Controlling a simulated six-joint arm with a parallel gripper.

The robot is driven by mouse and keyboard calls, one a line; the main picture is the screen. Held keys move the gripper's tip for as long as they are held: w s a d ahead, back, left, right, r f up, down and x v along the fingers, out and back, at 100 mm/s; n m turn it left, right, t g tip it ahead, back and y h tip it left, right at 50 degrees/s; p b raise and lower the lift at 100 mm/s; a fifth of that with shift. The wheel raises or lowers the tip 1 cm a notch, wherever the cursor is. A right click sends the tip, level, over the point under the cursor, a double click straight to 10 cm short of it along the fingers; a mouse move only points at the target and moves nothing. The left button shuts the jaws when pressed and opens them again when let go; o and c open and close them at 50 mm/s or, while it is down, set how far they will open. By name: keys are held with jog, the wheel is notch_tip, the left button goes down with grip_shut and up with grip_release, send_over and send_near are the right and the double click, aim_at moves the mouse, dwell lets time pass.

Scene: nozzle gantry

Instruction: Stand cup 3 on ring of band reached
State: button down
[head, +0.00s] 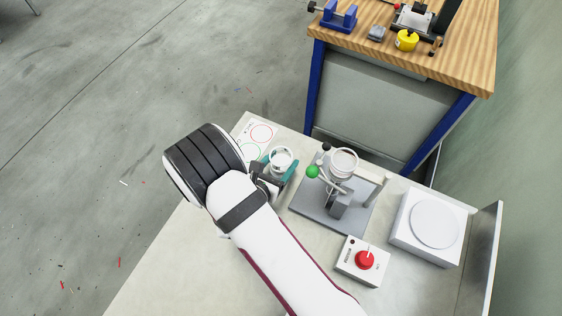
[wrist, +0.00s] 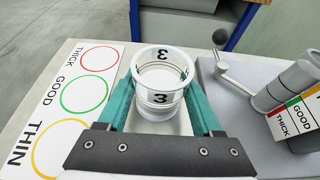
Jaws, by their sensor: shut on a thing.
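Cup 3 (head: 281,157) is a white cup marked "3", upright between the teal fingers of my gripper (head: 277,170). It also shows in the wrist view (wrist: 160,112), with a finger against each side. The ring card (wrist: 112,62) lies to the left of the cup, with a red THICK ring (wrist: 99,58), a green GOOD ring (wrist: 84,94) and a yellow THIN ring (wrist: 60,145). In the head view my arm hides part of the card. I cannot tell how high the cup is above the table.
The grey stand (head: 345,205) to the right has a green-balled lever (head: 312,171) and a white round holder (head: 344,161). Its banded scale (wrist: 292,112) is partly seen; no pointer reading is clear. A red-knob box (head: 363,262) and white round-topped box (head: 428,228) stand nearby.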

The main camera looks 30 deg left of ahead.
notch_tip(320, 180, up, 11)
jog(key=s, duration=0.2)
jog(key=s+a+f, duration=0.1)
jog(key=a+f, duration=0.1)
jog(key=a, duration=0.1)
jog(key=s+a+f, duration=0.2)
jog(key=a, duration=0.1)
jog(key=s+a+f, duration=0.1)
jog(key=a+f, duration=0.1)
jog(key=a, duration=0.2)
jog(key=shift+s+f, duration=0.2)
jog(key=shift+f, duration=0.05)
notch_tip(320, 180, down, 3)
jog(key=shift+f, duration=0.55)
jog(key=shift+f, duration=0.15)
jog(key=shift+c, duration=0.2)
grip_release()
